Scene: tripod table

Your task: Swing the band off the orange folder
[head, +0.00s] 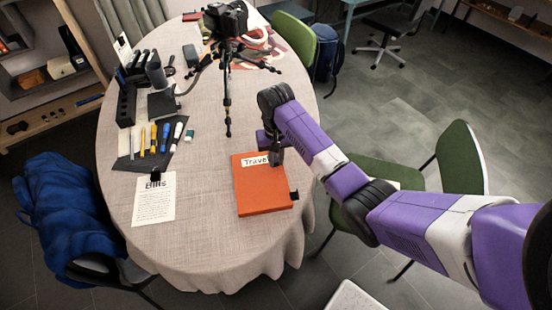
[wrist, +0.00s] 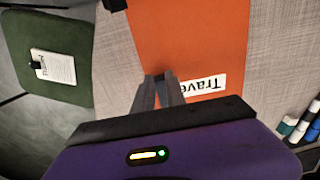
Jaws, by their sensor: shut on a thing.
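The orange folder (head: 262,190) lies flat on the table, with a white label starting "Trave". A small black piece sits at its right edge in the head view. In the wrist view the folder (wrist: 190,38) runs up from the fingertips, and its label shows upside down. My gripper (head: 275,158) is at the folder's far right part, by the label. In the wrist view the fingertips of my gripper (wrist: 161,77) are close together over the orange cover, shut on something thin. The band is too small to make out between the fingers.
A "Bills" sheet (head: 154,200) lies left of the folder. Markers (head: 153,138) on a dark mat and a camera tripod (head: 227,90) stand farther back. A green chair (head: 380,175) is beside the table's right edge. The cloth around the folder's near side is clear.

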